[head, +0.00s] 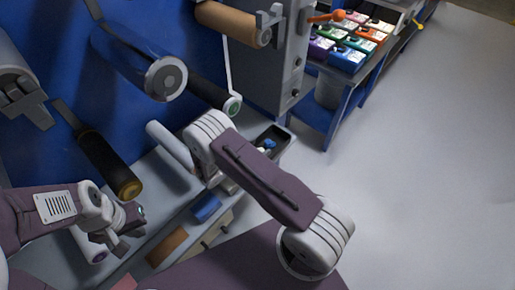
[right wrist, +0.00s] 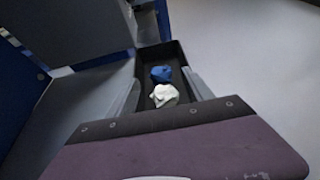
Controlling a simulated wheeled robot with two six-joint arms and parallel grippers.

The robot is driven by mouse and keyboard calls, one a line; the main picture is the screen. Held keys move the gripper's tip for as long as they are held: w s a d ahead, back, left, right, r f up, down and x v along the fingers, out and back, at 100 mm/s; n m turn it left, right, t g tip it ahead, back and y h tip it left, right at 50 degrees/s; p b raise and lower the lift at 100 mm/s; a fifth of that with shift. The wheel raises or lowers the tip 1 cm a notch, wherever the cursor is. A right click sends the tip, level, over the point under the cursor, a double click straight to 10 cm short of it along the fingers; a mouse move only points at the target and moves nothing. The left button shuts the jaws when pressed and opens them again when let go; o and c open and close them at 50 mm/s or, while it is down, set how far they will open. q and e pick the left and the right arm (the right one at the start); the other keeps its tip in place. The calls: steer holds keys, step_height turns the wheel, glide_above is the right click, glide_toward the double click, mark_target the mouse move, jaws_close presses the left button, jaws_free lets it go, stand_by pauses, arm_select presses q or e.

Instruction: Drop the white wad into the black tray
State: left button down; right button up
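The black tray (head: 283,139) stands on the machine's grey ledge; in the right wrist view the black tray (right wrist: 176,54) runs away from me. The white wad (right wrist: 163,95) appears to lie in it, in front of a blue wad (right wrist: 161,73). In the head view the blue wad (head: 270,144) shows, with a bit of white beside it. My right gripper (right wrist: 163,97) has its grey fingers apart on either side of the white wad, not visibly touching it; my arm hides this gripper in the head view. My left gripper (head: 121,240) is open and empty above the ledge at lower left.
A dark roller (head: 100,160) and a white roller (head: 172,146) stick out near my arms. A blue block (head: 206,208) and a brown block (head: 167,246) lie on the ledge. A blue table (head: 345,85) with several coloured boxes stands at the back. The floor at right is clear.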

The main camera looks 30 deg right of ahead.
steer(key=shift+r, duration=0.2)
steer(key=shift+r+p, duration=0.5)
steer(key=shift+p, duration=0.1)
steer(key=v, duration=1.2)
steer(key=s+d+r+m+g+y, duration=0.1)
steer(key=s+r+m+y, duration=0.3)
steer(key=m, duration=0.7)
steer(key=s+d+r+m+g+y, duration=0.1)
steer(key=s+r+m+y, duration=0.3)
steer(key=s+m+y, duration=0.4)
steer(key=s+m+g, duration=0.1)
steer(key=m, duration=0.2)
steer(key=shift+s+d+r+m+g+y+p, duration=0.2)
steer(key=shift+s+m+g+y+p, duration=0.1)
steer(key=shift+m+g+y+p, duration=0.1)
steer(key=shift+r, duration=0.1)
